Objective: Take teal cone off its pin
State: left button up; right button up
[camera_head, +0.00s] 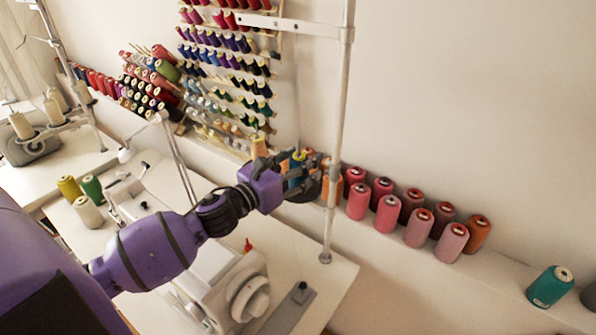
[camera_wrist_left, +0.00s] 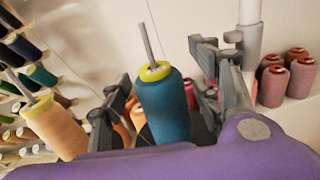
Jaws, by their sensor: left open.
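The teal cone (camera_wrist_left: 165,105) stands on its thin metal pin (camera_wrist_left: 150,42), which sticks up through the yellow top of the cone. In the head view the cone (camera_head: 296,165) is mostly covered by my gripper. My left gripper (camera_head: 312,172) is open around it. In the left wrist view one finger is on each side of the cone, with a narrow gap visible at the right. I cannot tell whether the left finger touches it. The cone's lower end is hidden by the gripper body. My right gripper is in neither view.
A peach cone (camera_wrist_left: 60,130) on another pin stands close on the left. A vertical metal pole (camera_head: 340,130) rises just right of my gripper. Pink and red cones (camera_head: 387,213) line the wall ledge, with another teal cone (camera_head: 548,288) farther right. A sewing machine (camera_head: 225,285) is below my arm.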

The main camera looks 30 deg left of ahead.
pick_arm(q)
jog(key=shift+w, duration=0.2)
jog(key=shift+s, duration=0.1)
jog(key=shift+c, duration=1)
jog(key=c, duration=1.1)
